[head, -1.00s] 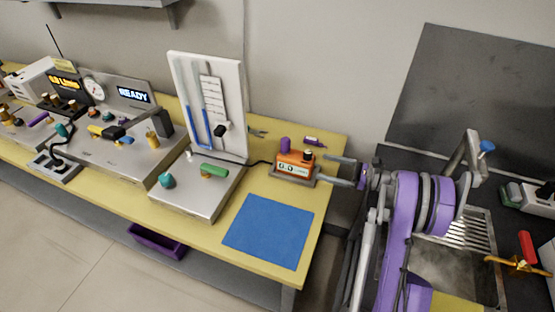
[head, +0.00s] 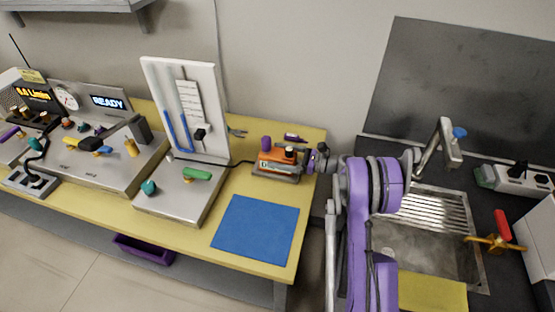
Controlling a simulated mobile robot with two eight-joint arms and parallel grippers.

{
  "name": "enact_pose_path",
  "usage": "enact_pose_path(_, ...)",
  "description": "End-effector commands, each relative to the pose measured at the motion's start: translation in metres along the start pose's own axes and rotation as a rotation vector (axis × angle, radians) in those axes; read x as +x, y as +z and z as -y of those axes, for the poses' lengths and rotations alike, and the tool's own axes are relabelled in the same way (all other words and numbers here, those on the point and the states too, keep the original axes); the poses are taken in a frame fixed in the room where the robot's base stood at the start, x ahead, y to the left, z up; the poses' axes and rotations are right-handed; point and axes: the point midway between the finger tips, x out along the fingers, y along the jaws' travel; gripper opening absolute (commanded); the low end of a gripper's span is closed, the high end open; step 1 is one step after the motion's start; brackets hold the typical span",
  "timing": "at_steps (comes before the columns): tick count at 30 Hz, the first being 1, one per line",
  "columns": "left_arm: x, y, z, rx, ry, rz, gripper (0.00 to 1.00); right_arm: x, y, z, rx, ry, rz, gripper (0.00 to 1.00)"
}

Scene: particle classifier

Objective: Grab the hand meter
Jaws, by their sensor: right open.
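The hand meter is an orange box (head: 270,166) with a small light display on its front and dark and purple knobs on top. It sits on a grey cradle near the right end of the yellow bench. My right gripper (head: 299,161) is at the meter's right side, with its fingers reaching toward the meter's body. It is open; the fingers overlap the meter's edge in the picture, and I cannot tell whether they touch it. My left gripper is not in view.
A blue mat (head: 256,230) lies in front of the meter. A manometer board (head: 190,105) on a steel base stands left of it, and a dark cable runs from there to the meter. A sink (head: 425,235) with a tap is to the right.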

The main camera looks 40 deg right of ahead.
Motion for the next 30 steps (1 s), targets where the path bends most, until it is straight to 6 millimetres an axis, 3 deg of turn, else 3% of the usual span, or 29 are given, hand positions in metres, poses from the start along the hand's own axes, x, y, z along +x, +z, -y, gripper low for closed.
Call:
enact_pose_path(8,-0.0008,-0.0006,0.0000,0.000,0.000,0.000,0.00,0.0075,-0.0003,0.0004,0.000,-0.002,0.000,1.00)
enact_pose_path(25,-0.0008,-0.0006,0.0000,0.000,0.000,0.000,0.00,0.0073,-0.0002,0.0003,0.000,-0.001,0.000,0.00)
enact_pose_path(30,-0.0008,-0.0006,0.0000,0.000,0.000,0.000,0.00,0.0072,0.0004,0.0003,0.000,-0.001,0.001,0.00)
